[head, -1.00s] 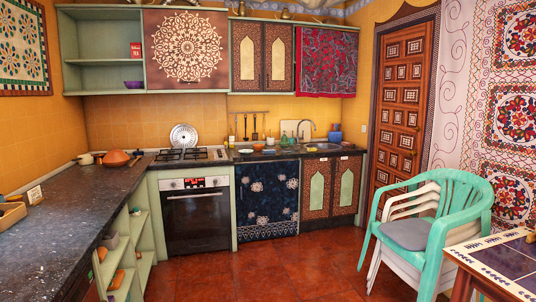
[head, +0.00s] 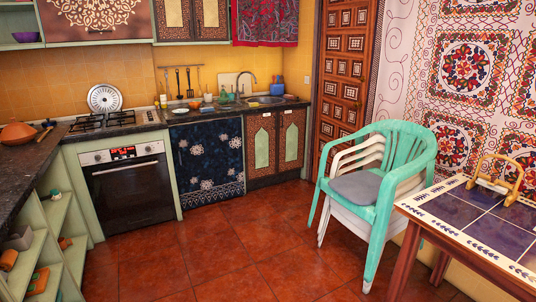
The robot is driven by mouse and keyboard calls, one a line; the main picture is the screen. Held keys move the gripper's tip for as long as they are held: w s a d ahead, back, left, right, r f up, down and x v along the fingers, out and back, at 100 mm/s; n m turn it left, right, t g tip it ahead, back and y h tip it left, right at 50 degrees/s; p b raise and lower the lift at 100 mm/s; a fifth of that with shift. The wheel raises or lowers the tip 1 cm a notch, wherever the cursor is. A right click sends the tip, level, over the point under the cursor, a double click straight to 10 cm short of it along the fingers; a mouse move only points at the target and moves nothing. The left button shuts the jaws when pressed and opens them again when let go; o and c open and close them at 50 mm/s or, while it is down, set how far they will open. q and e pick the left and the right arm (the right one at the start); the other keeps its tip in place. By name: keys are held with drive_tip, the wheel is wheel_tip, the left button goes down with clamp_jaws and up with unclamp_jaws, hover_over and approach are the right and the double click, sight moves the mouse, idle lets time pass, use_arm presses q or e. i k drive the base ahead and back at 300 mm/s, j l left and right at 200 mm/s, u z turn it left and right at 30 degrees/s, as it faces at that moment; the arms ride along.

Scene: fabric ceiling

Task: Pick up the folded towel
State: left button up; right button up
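I cannot make out a folded towel in the head view. A grey, flat, soft-looking pad (head: 360,188) lies on the seat of the top chair; it looks like a cushion. Neither of my grippers is in view.
Stacked green and white plastic chairs (head: 387,200) stand at the right. A tiled table (head: 470,212) with a wooden rack (head: 497,182) is at the right edge. The oven (head: 125,182), counter (head: 180,118) and open shelves (head: 55,215) line the back and left. The red tiled floor (head: 210,255) is clear.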

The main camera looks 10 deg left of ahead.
sight(207, 109)
drive_tip(key=i+j+u, duration=0.3)
drive_tip(key=i, duration=0.6)
drive_tip(key=i+u, duration=0.25)
drive_tip(key=i, duration=0.65)
